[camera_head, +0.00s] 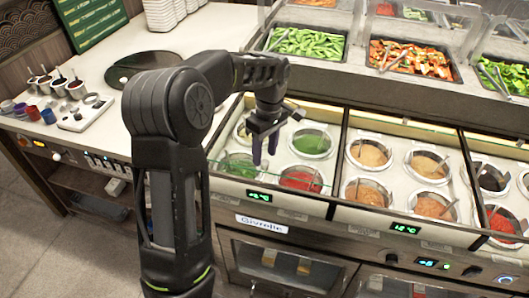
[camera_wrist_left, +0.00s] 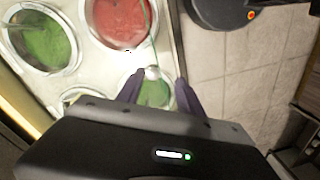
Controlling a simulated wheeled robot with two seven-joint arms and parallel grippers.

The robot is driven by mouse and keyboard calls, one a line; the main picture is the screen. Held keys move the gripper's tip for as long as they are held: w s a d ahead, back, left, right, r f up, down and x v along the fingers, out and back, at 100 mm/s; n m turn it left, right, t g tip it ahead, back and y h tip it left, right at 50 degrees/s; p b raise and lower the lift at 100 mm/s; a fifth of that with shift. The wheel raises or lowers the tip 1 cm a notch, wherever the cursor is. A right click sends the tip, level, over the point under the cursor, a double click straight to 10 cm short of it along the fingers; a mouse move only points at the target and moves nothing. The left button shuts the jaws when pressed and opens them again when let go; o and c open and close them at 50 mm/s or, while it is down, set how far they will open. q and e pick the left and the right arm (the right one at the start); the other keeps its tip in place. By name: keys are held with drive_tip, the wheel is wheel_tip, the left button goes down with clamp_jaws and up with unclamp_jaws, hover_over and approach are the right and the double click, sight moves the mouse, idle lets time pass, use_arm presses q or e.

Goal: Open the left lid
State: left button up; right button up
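The left lid (camera_head: 290,172) is a clear glass pane over the left sauce section, and it looks closed. In the left wrist view its thin green edge ends near a small round knob (camera_wrist_left: 152,73). My left gripper (camera_head: 265,158) points down over the front of this section. Its two dark fingers (camera_wrist_left: 158,85) are apart, with the knob between their tips in the picture. I cannot tell whether they touch it. Under the glass are red sauce (camera_head: 300,178) and green sauce (camera_head: 312,142) wells. My arm hides part of the section's left side. My right gripper is not in view.
More sauce wells (camera_head: 369,152) lie to the right. Vegetable trays (camera_head: 308,41) stand on a raised shelf behind. A counter with small cups (camera_head: 76,89) and a dark round plate (camera_head: 142,66) is at the left. Open floor (camera_head: 70,250) shows at the front left.

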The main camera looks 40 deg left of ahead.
use_arm(q)
drive_tip(key=shift+w+r+p, duration=0.2)
drive_tip(key=shift+r+p, duration=1.5)
drive_tip(key=shift+r, duration=0.7)
drive_tip(key=m+b, duration=0.1)
drive_tip(key=m, duration=0.2)
drive_tip(key=a+f+m+b, duration=0.1)
drive_tip(key=m, duration=0.2)
drive_tip(key=m+b, duration=0.1)
drive_tip(key=m, duration=0.1)
drive_tip(key=shift+s+a+f+m+t, duration=0.2)
drive_tip(key=shift+f+m+t, duration=0.1)
drive_tip(key=shift+f+m, duration=0.1)
drive_tip(key=m, duration=0.6)
drive_tip(key=shift+w+d+r+b, duration=0.25)
drive_tip(key=shift+d+b, duration=0.05)
drive_tip(key=shift+b, duration=0.05)
drive_tip(key=m, duration=0.3)
drive_tip(key=shift+w+d+r, duration=0.1)
drive_tip(key=shift+d, duration=0.1)
drive_tip(key=m, duration=0.3)
drive_tip(key=shift+m, duration=0.4)
